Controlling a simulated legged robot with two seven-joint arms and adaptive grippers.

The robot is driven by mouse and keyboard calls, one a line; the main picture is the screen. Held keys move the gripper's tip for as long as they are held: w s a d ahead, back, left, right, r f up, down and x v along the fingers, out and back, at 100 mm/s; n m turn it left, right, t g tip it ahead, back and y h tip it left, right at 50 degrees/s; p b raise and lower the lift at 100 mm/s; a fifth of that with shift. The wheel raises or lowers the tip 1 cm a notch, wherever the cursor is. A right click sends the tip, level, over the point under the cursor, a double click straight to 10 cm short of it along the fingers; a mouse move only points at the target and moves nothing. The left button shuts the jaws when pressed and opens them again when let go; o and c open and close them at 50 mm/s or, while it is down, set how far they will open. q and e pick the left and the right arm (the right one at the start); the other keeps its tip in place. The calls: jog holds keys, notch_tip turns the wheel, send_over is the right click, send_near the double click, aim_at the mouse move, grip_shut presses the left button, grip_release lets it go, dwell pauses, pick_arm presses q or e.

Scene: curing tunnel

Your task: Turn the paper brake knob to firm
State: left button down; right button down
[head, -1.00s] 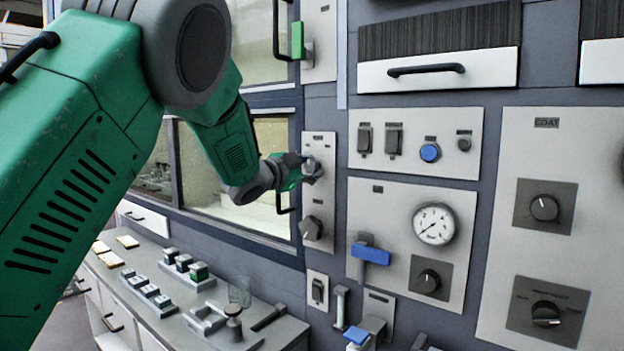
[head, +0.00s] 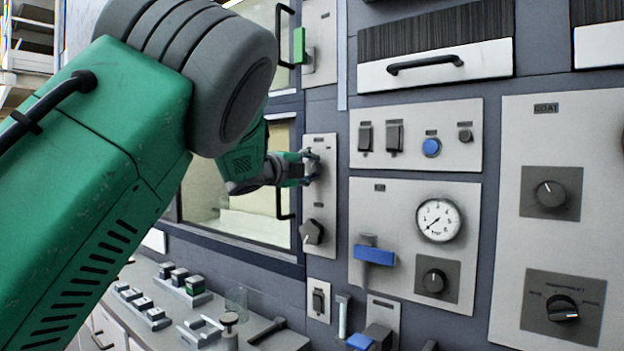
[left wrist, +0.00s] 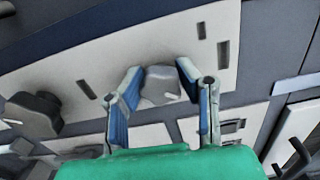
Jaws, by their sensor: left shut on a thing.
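A narrow light-grey panel (head: 320,205) stands right of the tunnel window and carries two knobs. My left gripper (head: 308,167) is at the upper knob, which it mostly hides in the head view. In the left wrist view the grey upper knob (left wrist: 160,86) sits between the two blue-padded fingers of my left gripper (left wrist: 158,80), which is shut on it. The lower knob (head: 312,232) is dark grey with a pale pointer mark; it also shows in the left wrist view (left wrist: 34,115). The panel's labels are too small to read. My right gripper is out of view.
A gauge panel (head: 392,210) with a blue lever (head: 374,254) and a dark knob (head: 434,281) is to the right. Below, a bench holds small blocks (head: 187,280) and a glass (head: 236,299).

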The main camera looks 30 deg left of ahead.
pick_arm(q)
jog(key=shift+d+f+m+b, duration=0.1)
jog(key=shift+f+m+b, duration=0.2)
jog(key=shift+f+m, duration=0.2)
jog(key=c, duration=1.3)
grip_release()
jog(key=shift+o, duration=0.9)
jog(key=shift+r, duration=0.25)
jog(key=s, duration=1.2)
jog(key=shift+a, duration=0.45)
jog(key=shift+w+f, duration=0.1)
